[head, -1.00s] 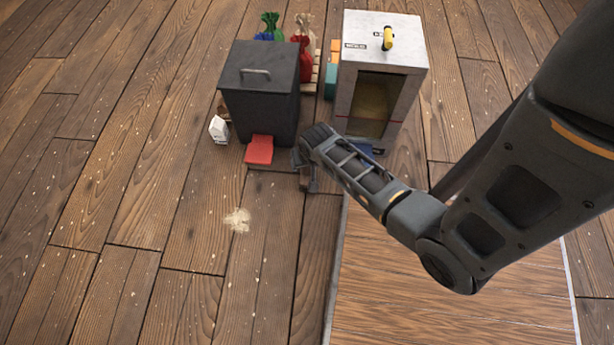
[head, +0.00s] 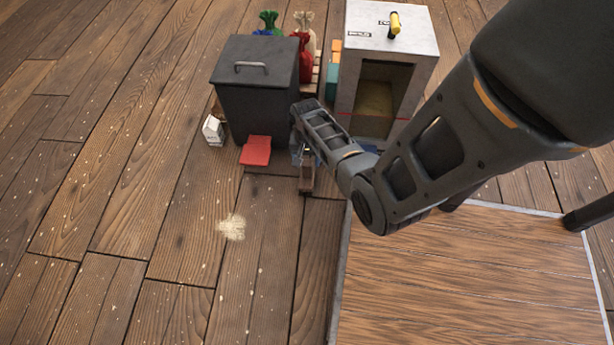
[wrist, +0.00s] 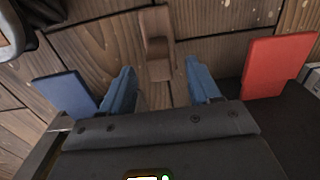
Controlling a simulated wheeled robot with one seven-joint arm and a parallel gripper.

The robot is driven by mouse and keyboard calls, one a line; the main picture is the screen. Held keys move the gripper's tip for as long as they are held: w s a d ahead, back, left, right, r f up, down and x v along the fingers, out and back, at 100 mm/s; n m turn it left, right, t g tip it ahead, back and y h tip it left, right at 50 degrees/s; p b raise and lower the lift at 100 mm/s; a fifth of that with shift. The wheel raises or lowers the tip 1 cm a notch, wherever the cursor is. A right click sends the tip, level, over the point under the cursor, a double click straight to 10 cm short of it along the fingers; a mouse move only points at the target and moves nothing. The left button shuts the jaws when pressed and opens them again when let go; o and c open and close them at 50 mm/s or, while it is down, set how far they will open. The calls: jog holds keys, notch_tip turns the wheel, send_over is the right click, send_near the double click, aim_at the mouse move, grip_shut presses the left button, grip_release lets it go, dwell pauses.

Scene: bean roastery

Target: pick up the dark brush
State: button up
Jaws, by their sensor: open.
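A dark brown brush-like piece (head: 306,178) lies on the plank floor in front of the dark bin, just below my gripper (head: 306,157). I cannot make out bristles. My arm hides part of the area around it in the head view.
A dark bin (head: 256,95) with a red pedal (head: 256,150) stands behind left. A grey cabinet (head: 384,60) stands behind right. A blue flat piece (wrist: 65,92) lies left of my fingers in the wrist view. A white carton (head: 213,130) stands left; floor in front is open.

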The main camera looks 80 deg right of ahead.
aim_at(307, 163)
notch_tip(307, 163, down, 3)
jog(key=shift+f+b, duration=0.2)
jog(key=shift+b, duration=0.6)
jog(key=shift+c, duration=0.3)
grip_shut()
